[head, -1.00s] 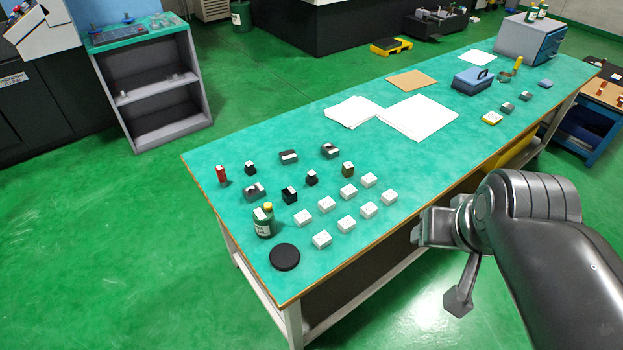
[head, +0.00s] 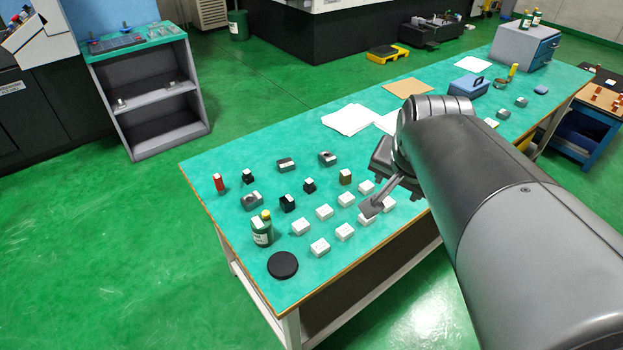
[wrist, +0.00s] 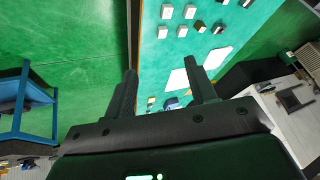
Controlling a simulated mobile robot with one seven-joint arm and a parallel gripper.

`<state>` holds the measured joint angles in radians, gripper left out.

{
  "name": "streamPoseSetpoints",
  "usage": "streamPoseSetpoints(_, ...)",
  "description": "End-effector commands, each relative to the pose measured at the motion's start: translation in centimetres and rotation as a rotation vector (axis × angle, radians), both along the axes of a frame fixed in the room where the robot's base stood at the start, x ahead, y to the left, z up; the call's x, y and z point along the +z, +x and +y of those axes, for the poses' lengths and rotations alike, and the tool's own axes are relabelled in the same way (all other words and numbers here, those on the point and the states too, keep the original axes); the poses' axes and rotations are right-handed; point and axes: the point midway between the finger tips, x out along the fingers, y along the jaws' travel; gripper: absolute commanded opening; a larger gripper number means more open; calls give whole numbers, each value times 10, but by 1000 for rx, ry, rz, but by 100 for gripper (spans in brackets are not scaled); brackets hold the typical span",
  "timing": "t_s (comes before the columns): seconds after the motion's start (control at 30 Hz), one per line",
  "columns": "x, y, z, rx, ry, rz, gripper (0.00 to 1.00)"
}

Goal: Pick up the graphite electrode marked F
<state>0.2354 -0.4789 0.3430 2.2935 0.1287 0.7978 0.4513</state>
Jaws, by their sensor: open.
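Several small dark blocks stand among other pieces on the teal bench in the head view: one at the back left (head: 248,176), one nearer the front (head: 287,203) and one in the middle (head: 309,185). A brownish block (head: 346,176) stands to their right. I cannot read any letter, so I cannot tell which is electrode F. My gripper (head: 384,182) is above the bench, right of these blocks and over the white blocks' right side. In the wrist view its two fingers (wrist: 160,72) are wide apart with nothing between them.
Several white blocks (head: 324,212) stand in rows right of the dark ones. A green bottle (head: 262,231), a black disc (head: 283,265) and a red piece (head: 219,183) are at the left end. Grey holders (head: 286,165) stand behind. White paper (head: 349,119) lies farther back.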

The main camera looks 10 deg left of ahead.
Motion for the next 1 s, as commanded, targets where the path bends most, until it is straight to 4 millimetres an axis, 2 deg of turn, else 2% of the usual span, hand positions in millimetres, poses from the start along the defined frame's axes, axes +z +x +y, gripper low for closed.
streamPoseSetpoints(0.03, -11, 18, 9, -55, 45, 8, 51)
streamPoseSetpoints(0.2, -42, 70, 46, -254, 244, 17, 51)
streamPoseSetpoints(0.4, -71, 121, 88, -505, 545, 58, 51)
streamPoseSetpoints(0.5, -78, 143, 107, -641, 718, 90, 51)
streamPoseSetpoints(0.6, -77, 163, 125, -782, 905, 136, 51)
streamPoseSetpoints(0.73, -62, 188, 140, -967, 1159, 207, 51)
streamPoseSetpoints(1.0, -13, 221, 146, -1240, 1563, 354, 51)
